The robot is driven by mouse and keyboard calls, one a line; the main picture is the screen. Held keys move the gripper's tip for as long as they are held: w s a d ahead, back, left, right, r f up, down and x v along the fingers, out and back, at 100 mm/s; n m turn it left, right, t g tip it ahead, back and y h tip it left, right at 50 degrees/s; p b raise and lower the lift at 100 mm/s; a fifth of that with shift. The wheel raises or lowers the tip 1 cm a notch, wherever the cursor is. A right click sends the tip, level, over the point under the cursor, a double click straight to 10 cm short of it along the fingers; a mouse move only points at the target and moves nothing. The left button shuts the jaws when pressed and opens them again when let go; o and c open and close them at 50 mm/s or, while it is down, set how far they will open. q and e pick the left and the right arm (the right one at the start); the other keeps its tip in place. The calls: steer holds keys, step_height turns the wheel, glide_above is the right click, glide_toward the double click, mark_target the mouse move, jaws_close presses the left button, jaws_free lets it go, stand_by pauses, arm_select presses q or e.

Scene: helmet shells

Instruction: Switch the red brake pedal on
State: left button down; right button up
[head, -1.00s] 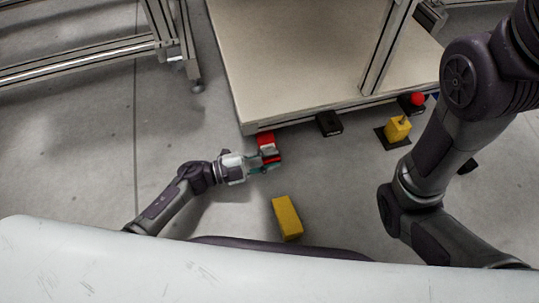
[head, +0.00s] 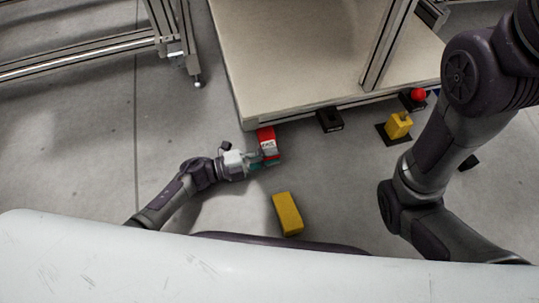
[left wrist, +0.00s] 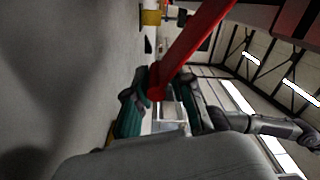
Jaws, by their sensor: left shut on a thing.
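The red brake pedal (head: 266,135) is on the floor at the front edge of the pale platform, left of centre in the head view. A small white label shows on it. My left gripper (head: 262,160) is at its near end, coming from the left, with teal fingertips. In the left wrist view the red pedal (left wrist: 194,47) runs up and right from between the teal fingers of my left gripper (left wrist: 160,105), which is shut on it. The fingers hide part of the near end. My right gripper is out of view; only my right arm shows.
A yellow block (head: 288,214) lies on the floor nearer to me. A black pedal (head: 329,120), a yellow box (head: 398,126) on a dark base and a red ball knob (head: 418,94) stand along the pale platform (head: 290,60). The floor at left is clear.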

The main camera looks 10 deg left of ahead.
arm_select(q)
steer(key=c, duration=0.9)
jaws_free()
steer(key=shift+w+a+f, duration=0.35)
steer(key=shift+w, duration=0.2)
steer(key=shift+c, duration=0.2)
steer(key=shift+s+a+n, duration=0.15)
steer(key=shift+n, duration=0.15)
steer(key=v, duration=1.1)
steer(key=shift+s+a+r, duration=0.15)
steer(key=shift+s+r, duration=0.05)
steer(key=shift+s, duration=0.05)
